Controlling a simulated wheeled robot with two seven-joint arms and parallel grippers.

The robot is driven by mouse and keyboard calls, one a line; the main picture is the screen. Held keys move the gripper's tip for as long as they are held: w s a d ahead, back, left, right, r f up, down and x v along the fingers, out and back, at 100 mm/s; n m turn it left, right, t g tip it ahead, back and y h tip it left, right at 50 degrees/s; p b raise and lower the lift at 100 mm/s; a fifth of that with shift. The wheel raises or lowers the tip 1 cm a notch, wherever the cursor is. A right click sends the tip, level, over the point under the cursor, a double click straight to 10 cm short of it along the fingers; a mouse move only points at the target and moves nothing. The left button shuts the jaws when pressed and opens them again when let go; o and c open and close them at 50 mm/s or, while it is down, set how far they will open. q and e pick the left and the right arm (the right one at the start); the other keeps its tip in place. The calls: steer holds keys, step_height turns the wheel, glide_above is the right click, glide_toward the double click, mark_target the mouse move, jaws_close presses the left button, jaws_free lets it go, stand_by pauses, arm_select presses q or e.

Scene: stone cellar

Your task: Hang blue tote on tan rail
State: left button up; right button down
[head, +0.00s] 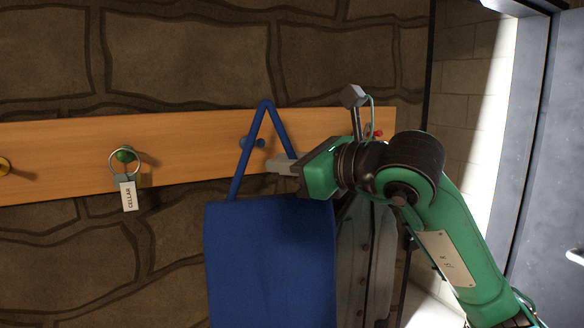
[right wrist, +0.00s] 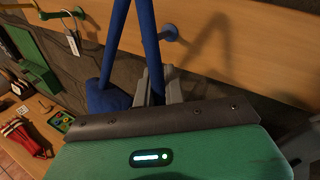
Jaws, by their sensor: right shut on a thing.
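The blue tote (head: 268,262) hangs upright in front of the wall, its handle rising to a pointed loop. My right gripper (head: 282,165) is shut on the right side of the handle, above the bag; its fingers (right wrist: 160,88) also show in the right wrist view around a blue strap. The tan rail (head: 190,168) runs along the stone wall behind. A blue peg (head: 260,143) on it shows within the handle's outline; it also shows just right of the straps in the right wrist view (right wrist: 169,33). I cannot tell whether the handle is around the peg. My left gripper is out of view.
A green peg (head: 124,154) carries a ring with a CELLAR tag (head: 128,196). A yellow peg (head: 4,167) is at far left, a red one (head: 378,133) at right. A grey buttoned garment (head: 362,240) hangs behind my right arm. A door (head: 550,150) stands far right.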

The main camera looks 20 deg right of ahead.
steer(key=shift+w+a+f+b, duration=0.15)
steer(key=shift+w+b, duration=0.1)
steer(key=shift+w, duration=0.5)
steer(key=shift+w+a+f+b, duration=0.1)
steer(key=shift+w+f+b, duration=0.1)
steer(key=shift+w, duration=0.6)
steer(key=shift+w+a+f+b, duration=0.15)
steer(key=shift+w+b, duration=0.1)
steer(key=shift+w, duration=0.5)
steer(key=shift+w+a+f+b, duration=0.1)
steer(key=shift+w+f+b, duration=0.15)
steer(key=shift+f+b, duration=0.3)
steer(key=shift+w+f+b, duration=0.2)
steer(key=shift+f+b, duration=0.3)
steer(key=shift+b, duration=0.05)
steer(key=shift+f+b, duration=0.3)
steer(key=shift+b, duration=0.2)
steer(key=shift+w, duration=0.1)
steer(key=c, duration=1.4)
jaws_free()
steer(key=shift+f, duration=0.1)
